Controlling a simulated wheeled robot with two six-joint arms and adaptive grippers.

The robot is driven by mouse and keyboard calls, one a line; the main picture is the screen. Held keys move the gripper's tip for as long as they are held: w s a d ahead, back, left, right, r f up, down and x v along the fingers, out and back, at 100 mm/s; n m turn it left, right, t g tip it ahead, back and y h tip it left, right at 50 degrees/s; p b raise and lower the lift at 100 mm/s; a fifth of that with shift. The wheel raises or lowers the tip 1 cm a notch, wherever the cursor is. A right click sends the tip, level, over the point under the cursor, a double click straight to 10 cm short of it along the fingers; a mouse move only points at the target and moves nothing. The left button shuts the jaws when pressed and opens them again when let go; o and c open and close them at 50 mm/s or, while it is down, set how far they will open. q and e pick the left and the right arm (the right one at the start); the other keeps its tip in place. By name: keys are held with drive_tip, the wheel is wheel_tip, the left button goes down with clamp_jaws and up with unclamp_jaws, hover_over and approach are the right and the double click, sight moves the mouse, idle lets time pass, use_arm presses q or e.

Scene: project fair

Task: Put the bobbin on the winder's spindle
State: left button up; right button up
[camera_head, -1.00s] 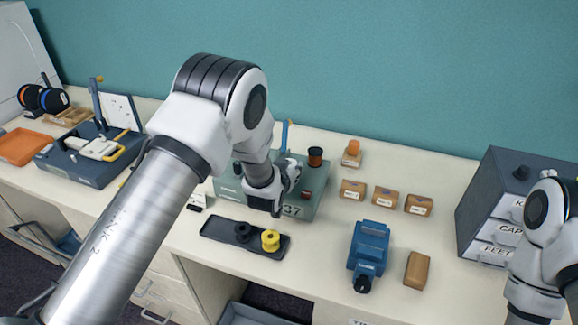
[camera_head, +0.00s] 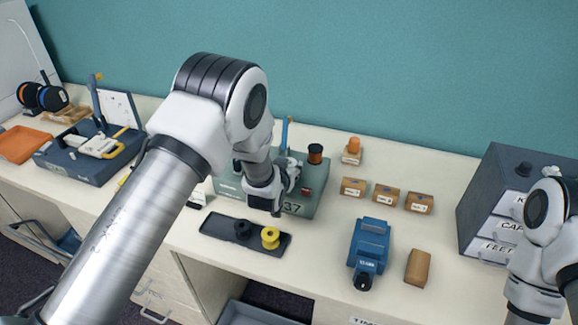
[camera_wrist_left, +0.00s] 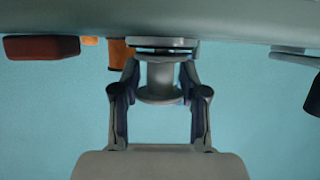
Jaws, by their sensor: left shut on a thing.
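The winder (camera_head: 322,196) is a grey-green box marked 37 on the bench, partly hidden behind my left arm. My left gripper (camera_head: 278,203) is at its front. In the left wrist view my left gripper (camera_wrist_left: 160,88) is shut on a grey bobbin (camera_wrist_left: 160,74), with one finger on each side of its core. The bobbin's end is close to the winder's grey body (camera_wrist_left: 230,22), at the top of that view. I cannot tell whether it is on the spindle; the spindle is hidden. My right gripper is out of view; only its arm shows at the right.
A dark tray (camera_head: 215,232) holds a black spool (camera_head: 243,229) and a yellow spool (camera_head: 270,237) in front of the winder. A blue device (camera_head: 369,247) and a brown block (camera_head: 417,267) stand to the right. Small boxes (camera_head: 386,194) and a drawer cabinet (camera_head: 483,213) lie beyond.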

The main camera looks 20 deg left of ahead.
use_arm(q)
drive_tip(key=o, duration=1)
drive_tip(key=v, duration=1.2)
